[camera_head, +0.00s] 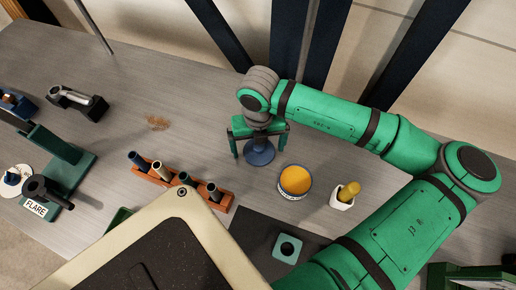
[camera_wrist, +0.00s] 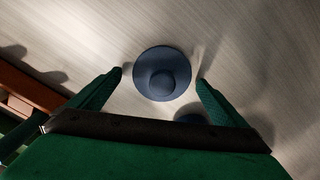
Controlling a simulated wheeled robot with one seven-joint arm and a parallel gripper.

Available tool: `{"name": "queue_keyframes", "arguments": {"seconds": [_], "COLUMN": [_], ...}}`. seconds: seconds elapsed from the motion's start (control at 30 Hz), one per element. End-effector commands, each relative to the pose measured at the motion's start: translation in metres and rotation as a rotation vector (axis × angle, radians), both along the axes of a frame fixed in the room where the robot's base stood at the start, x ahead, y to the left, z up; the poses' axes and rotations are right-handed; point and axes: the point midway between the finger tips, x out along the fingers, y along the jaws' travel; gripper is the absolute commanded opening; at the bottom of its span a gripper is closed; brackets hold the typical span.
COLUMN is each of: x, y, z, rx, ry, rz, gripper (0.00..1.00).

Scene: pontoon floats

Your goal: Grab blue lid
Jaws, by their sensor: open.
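The blue lid (camera_head: 260,153) lies on the grey table in the head view, a round disc with a raised knob. In the wrist view the lid (camera_wrist: 162,74) is seen from above, with its knob in the middle. My gripper (camera_head: 260,146) is right above it, fingers pointing down on either side. In the wrist view my gripper (camera_wrist: 161,73) is open, with one fingertip left and one right of the lid, and gaps show on both sides. Part of the lid is hidden behind my gripper in the head view.
An open can with orange contents (camera_head: 295,181) stands close to the lid's lower right. A white pot with a yellow-topped thing (camera_head: 346,194) is further right. An orange rack (camera_head: 219,199) with several tubes lies lower left.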

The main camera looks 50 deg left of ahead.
Motion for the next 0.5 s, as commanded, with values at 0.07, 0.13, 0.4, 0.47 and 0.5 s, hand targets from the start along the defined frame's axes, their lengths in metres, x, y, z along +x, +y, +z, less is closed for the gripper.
{"name": "queue_keyframes", "arguments": {"seconds": [0.07, 0.13, 0.4, 0.47, 0.5], "x": [0.0004, 0.0006, 0.0011, 0.0012, 0.0012], "y": [-0.0003, -0.0005, -0.001, -0.0011, -0.0011], "z": [0.0, 0.0001, 0.0003, 0.0004, 0.0004], "rx": [0.0, 0.0, 0.0, 0.001, 0.001], "ry": [0.0, 0.0, 0.0, -0.001, -0.001], "rz": [-0.001, -0.002, -0.004, -0.004, -0.004], "gripper": [0.97, 0.97, 0.52, 0.52, 0.52]}}
